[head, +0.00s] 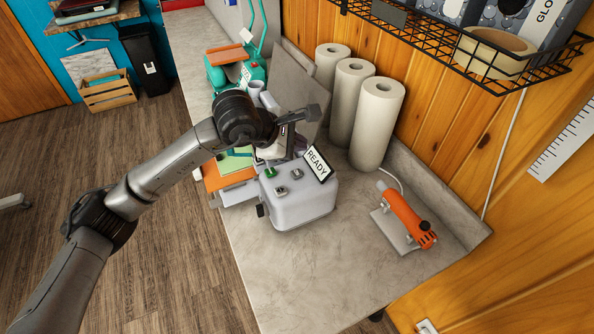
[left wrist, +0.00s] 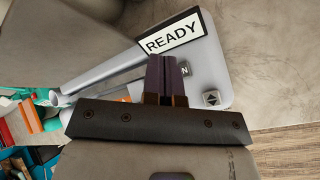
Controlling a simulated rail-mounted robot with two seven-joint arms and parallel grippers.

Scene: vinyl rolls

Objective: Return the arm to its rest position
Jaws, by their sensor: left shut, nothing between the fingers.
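My left arm (head: 165,172) reaches in from the left in the head view. Its gripper (head: 312,112) is above the back of the grey machine (head: 300,205) on the counter, with no visible contact. In the left wrist view the two dark fingers (left wrist: 167,75) are together, with nothing between them. The machine's top shows behind them, with a READY sign (left wrist: 172,35) and small buttons (left wrist: 211,98). The READY sign also shows in the head view (head: 318,164). My right gripper is in neither view.
White rolls (head: 375,125) stand along the wooden wall. An orange tool (head: 408,215) lies at the right of the counter (head: 335,270). A black wire shelf (head: 480,55) hangs above. A green device (head: 235,70) stands farther back. The counter's front is clear.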

